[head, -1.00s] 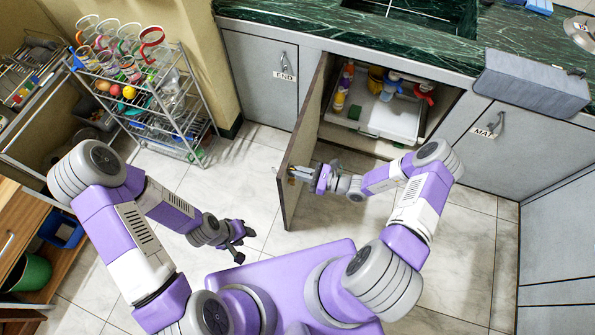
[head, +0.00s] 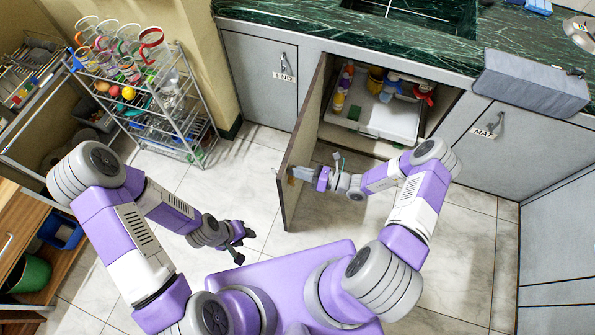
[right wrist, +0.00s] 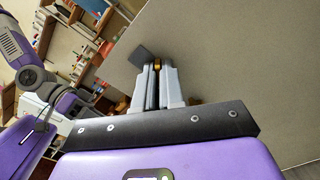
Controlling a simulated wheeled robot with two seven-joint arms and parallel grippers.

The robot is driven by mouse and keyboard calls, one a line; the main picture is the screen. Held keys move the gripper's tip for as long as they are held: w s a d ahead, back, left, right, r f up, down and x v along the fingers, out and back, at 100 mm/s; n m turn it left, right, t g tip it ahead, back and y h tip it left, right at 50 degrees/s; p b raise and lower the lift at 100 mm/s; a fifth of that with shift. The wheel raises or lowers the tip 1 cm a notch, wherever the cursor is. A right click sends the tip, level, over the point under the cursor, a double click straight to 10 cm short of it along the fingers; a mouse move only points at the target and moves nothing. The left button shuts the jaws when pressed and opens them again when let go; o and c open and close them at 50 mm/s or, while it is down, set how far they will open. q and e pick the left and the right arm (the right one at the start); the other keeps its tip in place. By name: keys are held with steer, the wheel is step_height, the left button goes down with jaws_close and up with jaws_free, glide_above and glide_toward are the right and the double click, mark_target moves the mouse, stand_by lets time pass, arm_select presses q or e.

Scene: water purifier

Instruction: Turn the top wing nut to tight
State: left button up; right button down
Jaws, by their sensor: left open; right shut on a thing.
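A small yellow-brass piece, apparently the wing nut (right wrist: 157,64), shows between my right gripper's fingertips in the right wrist view. It is mostly hidden by the fingers, so its angle cannot be told. My right gripper (head: 295,173) is shut on it, against the inner face of the open cabinet door (head: 303,130). A dark grey square plate (right wrist: 140,54) shows just left of the fingertips in the right wrist view. My left gripper (head: 242,243) is open and empty, low over the tiled floor.
The open cabinet (head: 405,115) holds a white tray-like unit (head: 385,119) and several bottles. A wire rack (head: 185,130) with cups and fruit stands at the left. Cabinets (head: 500,150) line the right side. The tiled floor between rack and door is clear.

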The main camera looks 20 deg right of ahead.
steer(key=m, duration=0.7)
steer(key=f+m+b, duration=0.1)
steer(key=m, duration=0.2)
steer(key=shift+w+d, duration=0.15)
steer(key=shift+w, duration=0.05)
steer(key=shift+m, duration=0.5)
steer(key=c, duration=1.2)
jaws_free()
steer(key=shift+c, duration=0.2)
steer(key=p+v, duration=0.1)
steer(key=v, duration=0.6)
steer(key=shift+d, duration=0.25)
steer(key=shift+s, duration=0.15)
